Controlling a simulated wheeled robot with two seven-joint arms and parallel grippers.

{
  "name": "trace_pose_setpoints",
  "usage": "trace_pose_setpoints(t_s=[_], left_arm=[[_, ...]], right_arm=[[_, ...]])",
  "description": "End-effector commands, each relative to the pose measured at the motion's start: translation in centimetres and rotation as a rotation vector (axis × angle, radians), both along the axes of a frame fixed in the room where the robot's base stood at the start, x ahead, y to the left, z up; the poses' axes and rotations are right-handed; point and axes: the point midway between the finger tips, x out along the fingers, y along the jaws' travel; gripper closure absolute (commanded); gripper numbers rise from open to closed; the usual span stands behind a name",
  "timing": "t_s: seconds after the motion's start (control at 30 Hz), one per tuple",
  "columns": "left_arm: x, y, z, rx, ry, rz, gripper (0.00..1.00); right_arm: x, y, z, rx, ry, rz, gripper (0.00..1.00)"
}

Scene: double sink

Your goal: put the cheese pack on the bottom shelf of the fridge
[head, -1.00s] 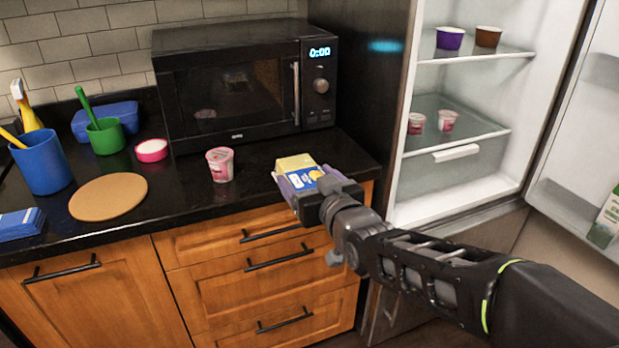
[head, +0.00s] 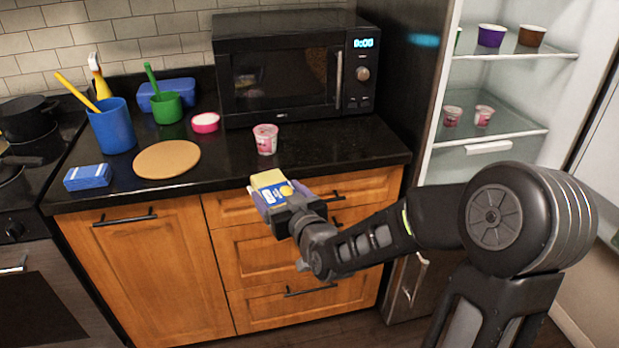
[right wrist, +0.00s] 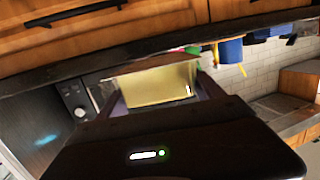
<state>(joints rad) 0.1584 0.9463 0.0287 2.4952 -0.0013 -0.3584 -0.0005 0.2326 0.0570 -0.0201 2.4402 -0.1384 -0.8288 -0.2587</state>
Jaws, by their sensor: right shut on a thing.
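The cheese pack (head: 270,187), yellow with a blue label, is held in my right gripper (head: 272,194). The gripper is shut on it, in front of the counter's front edge in the head view. In the right wrist view the pack (right wrist: 152,84) sits between the fingers, its pale yellow side showing. The fridge stands open at the right, with an upper shelf (head: 515,50) and a lower glass shelf (head: 490,122) visible. The fridge's lowest part is hidden behind my right arm. My left gripper is not in view.
A pink yogurt cup (head: 265,140) stands on the black counter (head: 330,148) before the microwave (head: 290,75). Cups stand on both visible fridge shelves. The open fridge door (head: 600,130) is at the far right. Drawers (head: 240,255) lie below the counter.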

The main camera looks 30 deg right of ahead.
Motion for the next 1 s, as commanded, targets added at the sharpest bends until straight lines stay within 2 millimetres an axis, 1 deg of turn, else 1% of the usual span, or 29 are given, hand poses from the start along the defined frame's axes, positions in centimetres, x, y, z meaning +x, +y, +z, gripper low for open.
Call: trace_pose_setpoints(t_s=[0.03,0.1,0.2,0.3,0.4,0.53,0.73,0.77,1.0], left_arm=[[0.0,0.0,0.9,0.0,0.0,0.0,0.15],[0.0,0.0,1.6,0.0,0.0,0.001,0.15],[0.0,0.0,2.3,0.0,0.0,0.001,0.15],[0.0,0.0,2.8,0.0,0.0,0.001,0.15],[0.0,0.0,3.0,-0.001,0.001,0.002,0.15],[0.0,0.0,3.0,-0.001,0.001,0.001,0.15],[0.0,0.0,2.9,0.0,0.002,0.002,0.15],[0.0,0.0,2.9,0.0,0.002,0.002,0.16],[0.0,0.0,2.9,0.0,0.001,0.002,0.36]], right_arm=[[0.9,1.9,-0.9,0.002,0.008,0.027,0.92],[1.9,4.4,-2.5,0.001,0.008,0.052,0.92],[2.6,7.4,-4.8,-0.001,0.007,0.078,0.92],[2.8,9.5,-6.5,-0.005,0.005,0.096,0.92],[2.9,10.8,-7.5,-0.006,0.002,0.104,0.92],[2.8,11.3,-8.0,-0.008,-0.002,0.107,0.92],[2.8,11.3,-8.0,-0.007,-0.002,0.107,0.92],[2.8,11.3,-8.0,-0.007,-0.001,0.107,0.92],[2.8,11.2,-8.0,-0.007,-0.001,0.106,0.92]])
